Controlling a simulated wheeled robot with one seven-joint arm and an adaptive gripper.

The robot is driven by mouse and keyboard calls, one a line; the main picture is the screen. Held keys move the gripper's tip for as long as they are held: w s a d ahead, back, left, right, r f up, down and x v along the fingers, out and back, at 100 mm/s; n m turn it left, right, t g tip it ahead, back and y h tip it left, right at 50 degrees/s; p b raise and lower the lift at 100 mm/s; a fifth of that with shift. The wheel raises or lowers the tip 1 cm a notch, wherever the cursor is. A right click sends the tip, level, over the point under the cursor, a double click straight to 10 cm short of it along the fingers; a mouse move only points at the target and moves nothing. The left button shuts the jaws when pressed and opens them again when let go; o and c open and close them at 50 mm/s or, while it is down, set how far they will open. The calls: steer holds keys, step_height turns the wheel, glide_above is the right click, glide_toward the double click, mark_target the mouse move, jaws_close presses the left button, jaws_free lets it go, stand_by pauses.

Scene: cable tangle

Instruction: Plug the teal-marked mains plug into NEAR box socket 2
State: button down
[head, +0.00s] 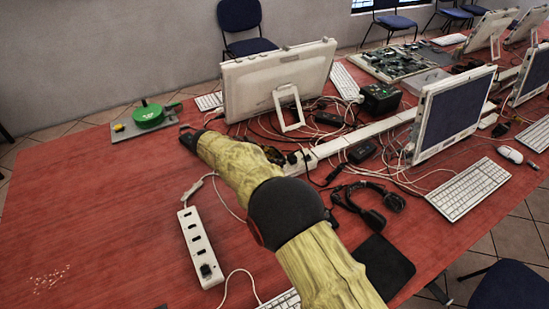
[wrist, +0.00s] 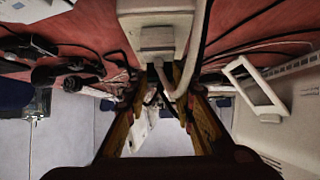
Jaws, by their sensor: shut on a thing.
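My gripper (head: 274,155) is partly hidden behind my arm in the head view, near the end of a white box (head: 302,161) among the cables. In the wrist view my two fingers (wrist: 163,75) are closed around a pale corded piece. A grey block (wrist: 157,40) and a white cable (wrist: 176,78) show at the fingertips, close to a pale box end (wrist: 155,14). I cannot tell whether they touch it. No teal mark is clear. A white socket strip (head: 196,240) lies at the front left, with a black plug (head: 207,270) in its lowest socket. Socket numbers are unreadable.
Cables tangle around the white trunking (head: 365,133) and below a monitor (head: 275,80). A headset (head: 385,198), keyboard (head: 468,190) and second monitor (head: 450,115) lie to the right. A green reel (head: 148,115) sits at the back left. The left red tabletop (head: 90,210) is mostly clear.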

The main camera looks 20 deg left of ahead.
steer(key=shift+f, duration=0.95)
stand_by(0.3)
steer(key=c, duration=1.5)
jaws_free()
steer(key=shift+o, duration=0.4)
